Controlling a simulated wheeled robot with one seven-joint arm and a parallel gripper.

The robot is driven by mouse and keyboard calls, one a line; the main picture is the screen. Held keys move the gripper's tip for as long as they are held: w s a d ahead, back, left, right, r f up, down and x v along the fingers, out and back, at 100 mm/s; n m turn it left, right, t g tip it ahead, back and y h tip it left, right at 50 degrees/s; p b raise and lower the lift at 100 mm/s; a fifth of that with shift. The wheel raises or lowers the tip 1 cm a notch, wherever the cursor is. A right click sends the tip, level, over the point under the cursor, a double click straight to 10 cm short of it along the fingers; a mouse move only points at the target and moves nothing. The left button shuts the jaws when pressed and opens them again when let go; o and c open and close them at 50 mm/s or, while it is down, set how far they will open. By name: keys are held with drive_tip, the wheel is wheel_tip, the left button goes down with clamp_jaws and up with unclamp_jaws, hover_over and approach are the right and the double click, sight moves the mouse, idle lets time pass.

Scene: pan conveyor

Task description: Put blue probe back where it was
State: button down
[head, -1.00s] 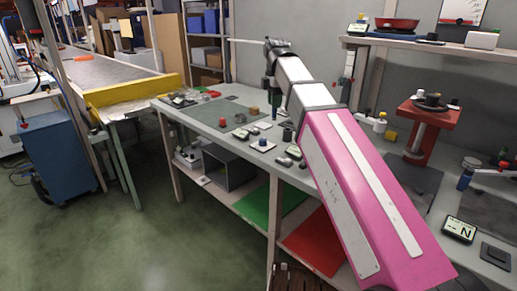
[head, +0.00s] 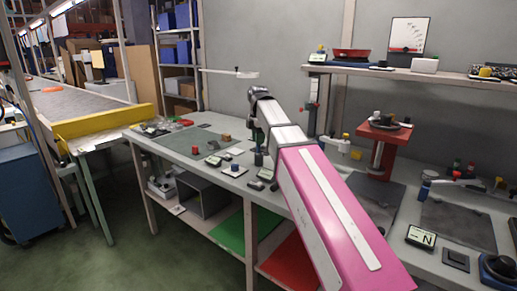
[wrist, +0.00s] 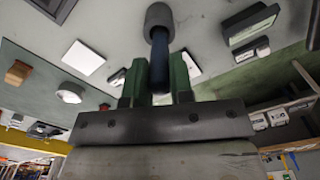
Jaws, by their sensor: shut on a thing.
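The blue probe (wrist: 160,55) is a dark blue rod held between the green fingers of my gripper (wrist: 160,82), which is shut on it. Its far end meets a grey cylinder (wrist: 158,16), which looks like a holder cup; I cannot tell how far the rod is inside it. In the head view my gripper (head: 257,137) points down over the bench, right above a dark grey cylinder (head: 258,158). The probe itself is too small to make out there.
A blue knob on a white pad (head: 235,170) and dark boxes (head: 266,174) stand close by. A red knob (head: 195,150) is on the green mat (head: 170,144) at left. A red stand (head: 383,145) is at right, below a wall shelf (head: 440,76).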

sight(259, 154)
drive_tip(key=shift+d+f, duration=0.1)
drive_tip(key=shift+f, duration=2)
drive_tip(key=c, duration=1)
unclamp_jaws()
drive_tip(key=shift+f, duration=0.1)
wheel_tip(259, 154, up, 11)
drive_tip(key=shift+w+r, duration=0.1)
drive_tip(key=shift+r, duration=0.55)
